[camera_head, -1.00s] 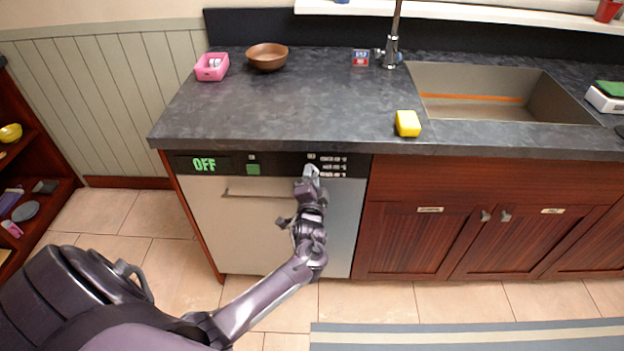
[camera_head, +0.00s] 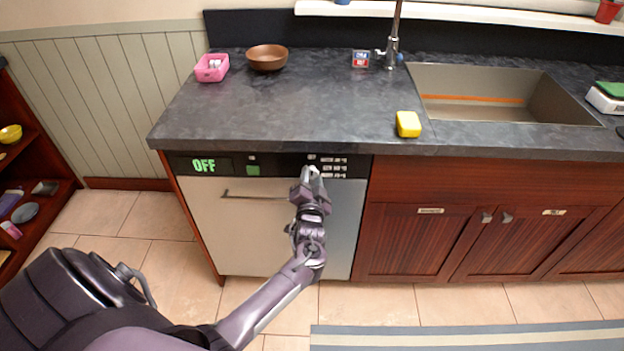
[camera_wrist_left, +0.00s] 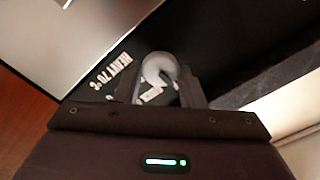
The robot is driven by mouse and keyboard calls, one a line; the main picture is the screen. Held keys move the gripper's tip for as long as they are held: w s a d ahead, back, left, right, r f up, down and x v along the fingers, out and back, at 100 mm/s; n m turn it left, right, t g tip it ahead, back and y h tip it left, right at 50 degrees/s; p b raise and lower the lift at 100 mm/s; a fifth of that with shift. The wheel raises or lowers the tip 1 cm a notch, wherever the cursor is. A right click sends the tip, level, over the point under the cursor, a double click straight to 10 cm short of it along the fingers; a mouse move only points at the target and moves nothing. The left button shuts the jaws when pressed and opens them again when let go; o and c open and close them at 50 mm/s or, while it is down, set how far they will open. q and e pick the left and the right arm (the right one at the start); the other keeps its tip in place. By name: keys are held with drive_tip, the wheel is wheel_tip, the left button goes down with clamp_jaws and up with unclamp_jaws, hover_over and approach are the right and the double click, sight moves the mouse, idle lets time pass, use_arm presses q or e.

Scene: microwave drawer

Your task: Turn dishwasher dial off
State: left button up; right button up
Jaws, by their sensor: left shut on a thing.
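The dishwasher (camera_head: 255,235) is a white front under the counter with a black control panel (camera_head: 280,164) along its top. My left gripper (camera_head: 312,172) is at the panel's right part, beside the white program labels. The fingers partly hide the dial and labels. My right gripper is not in view.
A horizontal handle (camera_head: 250,194) runs across the dishwasher front below the panel. Wooden cabinets (camera_head: 430,235) stand to the right.

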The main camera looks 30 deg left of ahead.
use_arm(q)
drive_tip(key=o, duration=1)
drive_tip(key=v, duration=0.8)
drive_tip(key=shift+a, duration=0.1)
